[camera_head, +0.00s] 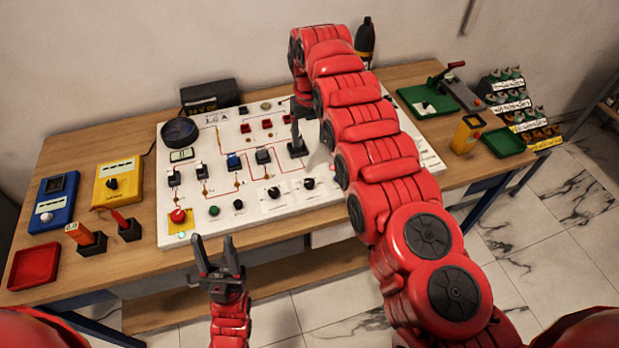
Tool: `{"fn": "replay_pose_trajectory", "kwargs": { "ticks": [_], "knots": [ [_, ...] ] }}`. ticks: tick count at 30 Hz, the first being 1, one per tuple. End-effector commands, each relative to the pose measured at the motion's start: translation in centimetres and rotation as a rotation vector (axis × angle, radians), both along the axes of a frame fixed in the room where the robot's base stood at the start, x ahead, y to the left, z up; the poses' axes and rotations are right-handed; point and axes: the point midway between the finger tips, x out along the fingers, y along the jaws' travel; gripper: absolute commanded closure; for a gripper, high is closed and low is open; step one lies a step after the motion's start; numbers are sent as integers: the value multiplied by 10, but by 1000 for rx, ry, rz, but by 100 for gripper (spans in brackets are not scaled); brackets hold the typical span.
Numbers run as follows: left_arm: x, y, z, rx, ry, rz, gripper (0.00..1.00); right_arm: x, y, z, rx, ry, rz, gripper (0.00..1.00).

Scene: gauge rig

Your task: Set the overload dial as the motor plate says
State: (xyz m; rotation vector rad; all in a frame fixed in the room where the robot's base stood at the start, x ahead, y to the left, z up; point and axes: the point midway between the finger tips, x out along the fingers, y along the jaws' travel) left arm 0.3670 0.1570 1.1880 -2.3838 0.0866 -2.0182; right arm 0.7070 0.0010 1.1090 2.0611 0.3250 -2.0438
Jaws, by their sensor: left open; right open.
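The white gauge board (205,231) lies on the wooden table, with red lines, switches and buttons on its face. Two small black dials on pale plates sit near its front edge, a left dial (273,192) and a right dial (308,184). I cannot tell which is the overload dial, and their markings are too small to read. I cannot pick out the motor plate. My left gripper (214,252) is open and empty, in front of the board's near edge. My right gripper (302,108) points down over the board's back middle; its fingertips are hard to make out.
A red button (178,216) is at the board's front left. Left of the board are a yellow meter (118,182), a blue meter (54,202) and a red tray (34,267). On the right are green trays (503,142) and a yellow device (467,134). My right arm hides part of the board.

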Motion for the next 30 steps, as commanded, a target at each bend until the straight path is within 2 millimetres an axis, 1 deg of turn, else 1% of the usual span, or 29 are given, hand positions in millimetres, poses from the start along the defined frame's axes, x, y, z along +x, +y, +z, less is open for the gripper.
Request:
{"fn": "replay_pose_trajectory", "kwargs": {
  "ticks": [2,5,8,11,13,16,23,26,27,30],
  "knots": [
    [0,0,-3,0,0,0,50,-4,0,-1,-4,15,1,28],
    [0,0,-10,0,0,0,50,-4,0,-7,-4,15,1,28],
    [0,0,-22,0,0,0,50,-3,0,-17,-4,11,1,28],
    [0,0,-38,0,0,0,50,-3,0,-30,-3,10,1,28],
    [0,0,-51,0,0,0,50,-3,0,-41,-3,10,1,28],
    [0,0,-70,0,0,0,50,-3,0,-68,-3,10,1,28],
    [0,0,-114,0,0,0,50,-2,0,-109,-3,9,1,28],
    [0,0,-133,0,0,0,50,-2,0,-128,-2,8,1,28],
    [0,0,-140,0,0,0,50,-2,-2,-137,-3,7,-1,28],
    [0,0,-155,0,0,0,50,-2,-1,-155,-3,6,0,28]
  ]
}}
